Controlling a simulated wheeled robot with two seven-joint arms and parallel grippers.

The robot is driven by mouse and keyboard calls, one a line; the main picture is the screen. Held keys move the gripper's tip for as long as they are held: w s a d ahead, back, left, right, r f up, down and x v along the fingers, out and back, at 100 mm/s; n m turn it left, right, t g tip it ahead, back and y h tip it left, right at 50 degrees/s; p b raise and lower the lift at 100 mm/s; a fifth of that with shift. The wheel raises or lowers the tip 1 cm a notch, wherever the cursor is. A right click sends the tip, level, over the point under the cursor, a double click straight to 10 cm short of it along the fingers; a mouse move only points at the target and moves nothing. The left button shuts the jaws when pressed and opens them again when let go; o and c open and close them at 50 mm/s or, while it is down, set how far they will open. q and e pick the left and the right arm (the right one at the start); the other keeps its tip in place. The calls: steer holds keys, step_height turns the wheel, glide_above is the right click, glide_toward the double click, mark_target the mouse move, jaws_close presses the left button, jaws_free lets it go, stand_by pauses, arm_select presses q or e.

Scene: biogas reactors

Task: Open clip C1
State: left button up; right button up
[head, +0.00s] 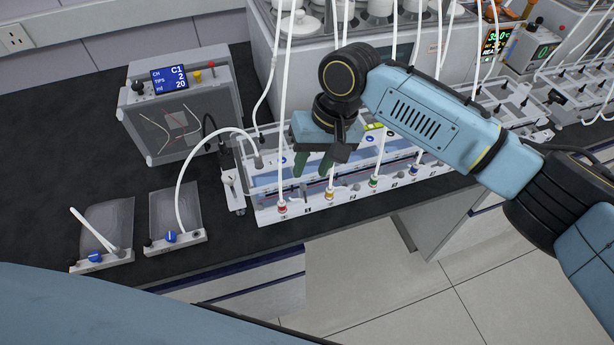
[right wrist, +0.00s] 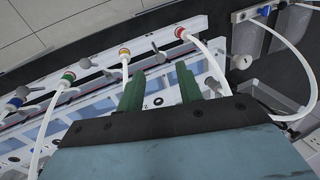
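A clear-walled rack (head: 262,215) has a front rail with red (head: 282,207), yellow (head: 329,193), green (head: 374,182) and blue ports, each with a white tube. In the right wrist view, small grey levers (right wrist: 158,52) sit beside these ports; I cannot read which piece is clip C1. My right gripper (head: 313,172) is over the rack, behind the red and yellow ports. Its two green fingers point down and stand apart, with nothing visibly held between them. It also shows in the right wrist view (right wrist: 157,78). My left gripper is out of view.
A box with a display reading C1 (head: 169,77) stands to the left. Two flat bags with blue valves (head: 107,225) (head: 176,205) lie on the dark bench (head: 60,120). White tubes rise around my right gripper. Reactors stand behind the rack.

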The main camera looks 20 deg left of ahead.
mark_target(305, 185)
steer(key=shift+x, duration=2.05)
steer(key=shift+c, duration=0.5)
jaws_close()
